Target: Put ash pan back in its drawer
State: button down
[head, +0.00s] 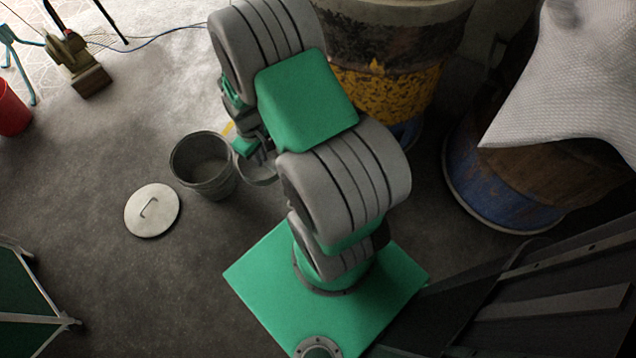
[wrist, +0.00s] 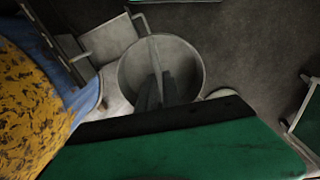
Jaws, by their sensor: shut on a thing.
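The ash pan (wrist: 190,58) is a round grey metal pan with a bar across its top. In the wrist view my gripper (wrist: 159,85) reaches down into it, shut on the bar. In the head view the pan's rim (head: 262,180) shows beside the bucket, partly hidden by my arm. A pale grey square panel or box (wrist: 108,38) with a bar handle stands between the pan and the yellow-and-blue barrel (wrist: 35,95). It may be the drawer, but I cannot tell. My arm hides this area in the head view.
An open grey bucket (head: 203,180) stands left of the pan, with a round lid (head: 152,210) on the floor. The flaking yellow barrel (head: 385,90) is behind my arm. A blue-based barrel (head: 500,195) is right. The floor left of the lid is clear.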

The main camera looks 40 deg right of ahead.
jog(key=s+d+f+n+b, duration=0.15)
jog(key=f+b, duration=0.35)
jog(key=f, duration=0.6)
jog(key=s+d+f+b, duration=0.1)
jog(key=d+f+b, duration=0.3)
jog(key=f, duration=0.8)
jog(key=shift+s+d+f+b, duration=0.1)
jog(key=shift+d+f+b, duration=2.15)
jog(key=shift+d+f, duration=1)
jog(key=shift+s+d+f+b, duration=0.1)
jog(key=shift+d+f+b, duration=2.1)
jog(key=shift+d+f, duration=1)
jog(key=shift+d+r, duration=0.15)
jog(key=c, duration=1.5)
grip_release()
jog(key=shift+c, duration=0.2)
